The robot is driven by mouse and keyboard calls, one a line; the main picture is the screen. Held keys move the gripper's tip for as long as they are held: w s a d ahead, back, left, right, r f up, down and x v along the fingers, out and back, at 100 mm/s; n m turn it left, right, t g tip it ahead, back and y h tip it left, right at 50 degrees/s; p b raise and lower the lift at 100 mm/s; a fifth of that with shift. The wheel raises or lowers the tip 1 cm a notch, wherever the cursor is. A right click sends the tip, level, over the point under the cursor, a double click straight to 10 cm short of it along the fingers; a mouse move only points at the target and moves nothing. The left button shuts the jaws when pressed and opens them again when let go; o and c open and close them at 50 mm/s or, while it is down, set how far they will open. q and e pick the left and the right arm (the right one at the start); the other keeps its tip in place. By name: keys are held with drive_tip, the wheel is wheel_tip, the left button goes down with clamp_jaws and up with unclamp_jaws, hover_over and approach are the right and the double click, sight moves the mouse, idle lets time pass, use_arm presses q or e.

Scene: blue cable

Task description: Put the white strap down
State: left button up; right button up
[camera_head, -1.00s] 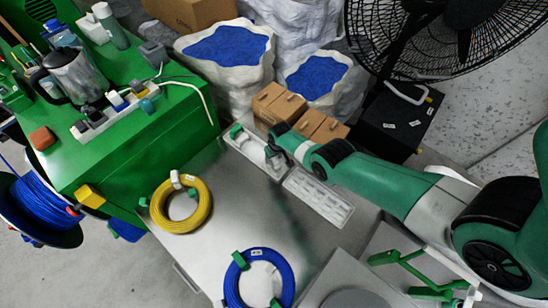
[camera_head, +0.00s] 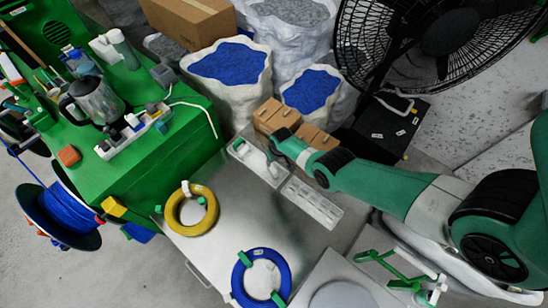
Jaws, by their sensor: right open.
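My right gripper (camera_head: 274,154) reaches in from the right and hangs at a shallow tray (camera_head: 248,160) on the metal table. It is open; its fingertips are small and partly hidden by my own wrist. Green and pale pieces lie in the tray, but I cannot tell whether one is a loose white strap. A white strap piece (camera_head: 186,187) sits around the top of the yellow cable coil (camera_head: 173,215). The blue cable coil (camera_head: 240,279) lies nearer the front, with green clips on it. My left gripper is not in view.
A white slotted tray (camera_head: 314,203) lies right of the shallow tray. Cardboard boxes (camera_head: 277,115) and sacks of blue pellets (camera_head: 230,62) stand behind the table. A green workbench (camera_head: 165,160) is at left. The metal table (camera_head: 225,240) is clear between the coils.

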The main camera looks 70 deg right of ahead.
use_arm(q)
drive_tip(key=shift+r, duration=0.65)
use_arm(e)
drive_tip(key=shift+s+r, duration=0.1)
drive_tip(key=shift+r, duration=0.45)
